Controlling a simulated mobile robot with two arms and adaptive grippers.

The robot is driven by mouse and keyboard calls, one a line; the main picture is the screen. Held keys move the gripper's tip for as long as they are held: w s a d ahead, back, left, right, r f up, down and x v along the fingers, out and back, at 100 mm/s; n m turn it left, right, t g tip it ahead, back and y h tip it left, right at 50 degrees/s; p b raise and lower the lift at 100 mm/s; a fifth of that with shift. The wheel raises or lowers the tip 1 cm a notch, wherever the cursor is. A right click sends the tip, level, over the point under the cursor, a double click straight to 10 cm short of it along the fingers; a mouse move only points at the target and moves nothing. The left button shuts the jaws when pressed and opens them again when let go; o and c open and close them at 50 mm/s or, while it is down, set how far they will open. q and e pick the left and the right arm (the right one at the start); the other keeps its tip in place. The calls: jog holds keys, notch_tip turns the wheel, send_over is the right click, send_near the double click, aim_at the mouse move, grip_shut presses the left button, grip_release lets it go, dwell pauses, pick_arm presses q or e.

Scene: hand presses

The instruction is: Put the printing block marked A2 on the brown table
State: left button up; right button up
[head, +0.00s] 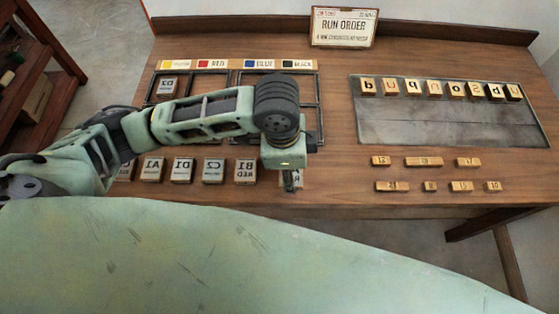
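Printing blocks with pale faces and mirrored letters stand in a row on the brown table (345,185). Those I can read look like A1 (152,169), D1 (182,170), a C block (213,171) and B1 (245,171). At the row's right end a block (298,179) is partly hidden by my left gripper (290,182); an A seems to show, but its number is unclear. My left gripper points down at this block. Whether its fingers are open or shut on it cannot be seen. My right gripper is not in view.
A dark divided frame (319,100) with colour labels holds a block (167,88) in its upper left; my arm hides much of it. A grey metal tray (430,125) with letter blocks lies right, with small wooden pieces (424,161) below. A RUN ORDER sign (344,27) stands behind.

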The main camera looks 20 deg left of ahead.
pick_arm(q)
send_over(277, 174)
notch_tip(277, 174, down, 3)
jog(key=shift+f, duration=0.1)
jog(key=shift+f+p, duration=0.55)
jog(key=shift+f, duration=1.45)
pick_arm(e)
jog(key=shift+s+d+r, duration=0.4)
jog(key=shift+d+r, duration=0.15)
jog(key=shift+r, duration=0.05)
pick_arm(q)
jog(key=o, duration=1.2)
jog(key=shift+f, duration=0.1)
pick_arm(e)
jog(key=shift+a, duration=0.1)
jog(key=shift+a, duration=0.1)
pick_arm(q)
jog(key=shift+r, duration=0.2)
notch_tip(277, 174, up, 12)
jog(key=a+b, duration=0.1)
jog(key=shift+s+a, duration=0.2)
jog(key=shift+a, duration=0.05)
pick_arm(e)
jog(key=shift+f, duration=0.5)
pick_arm(q)
jog(key=shift+f, duration=0.15)
